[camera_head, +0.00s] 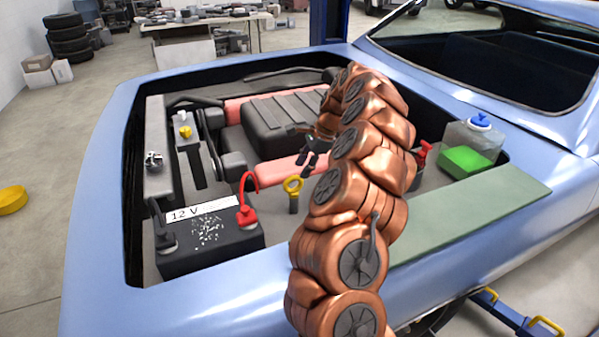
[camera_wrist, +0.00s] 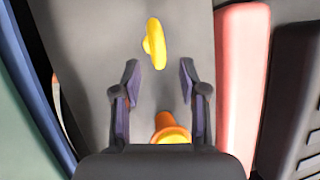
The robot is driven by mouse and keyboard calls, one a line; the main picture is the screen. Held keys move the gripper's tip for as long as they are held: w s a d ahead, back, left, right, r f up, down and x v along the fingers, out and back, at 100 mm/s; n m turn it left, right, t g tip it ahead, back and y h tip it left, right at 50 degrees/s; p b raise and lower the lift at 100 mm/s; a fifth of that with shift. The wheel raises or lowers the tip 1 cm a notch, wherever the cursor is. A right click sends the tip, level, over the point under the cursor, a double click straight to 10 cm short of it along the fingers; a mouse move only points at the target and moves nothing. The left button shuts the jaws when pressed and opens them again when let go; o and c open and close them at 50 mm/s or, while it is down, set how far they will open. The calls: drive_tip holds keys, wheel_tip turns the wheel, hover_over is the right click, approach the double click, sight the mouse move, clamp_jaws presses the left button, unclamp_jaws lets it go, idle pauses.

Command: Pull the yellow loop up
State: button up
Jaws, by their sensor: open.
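The yellow loop (camera_head: 293,184) stands upright on a short dark stem in the engine bay, just right of the battery. In the wrist view the yellow loop (camera_wrist: 157,44) appears nearly edge-on, a little beyond the fingertips and roughly centred between them. My gripper (camera_head: 309,165) is above and slightly right of the loop in the head view, pointing down, partly hidden behind my copper arm. In the wrist view my gripper (camera_wrist: 159,72) has its two dark fingers apart with nothing held between them.
A black 12 V battery (camera_head: 210,242) with a red cable (camera_head: 247,190) sits left of the loop. Behind are a dark ribbed engine cover (camera_head: 285,122) and pink parts (camera_head: 285,170). In the wrist view an orange piece (camera_wrist: 168,128) shows close to my palm. A green-filled reservoir (camera_head: 470,155) stands right.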

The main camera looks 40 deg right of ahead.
drive_tip(key=shift+p+x, duration=0.3)
drive_tip(key=shift+x, duration=1.4)
drive_tip(key=shift+c, duration=0.5)
clamp_jaws()
drive_tip(key=shift+a, duration=0.1)
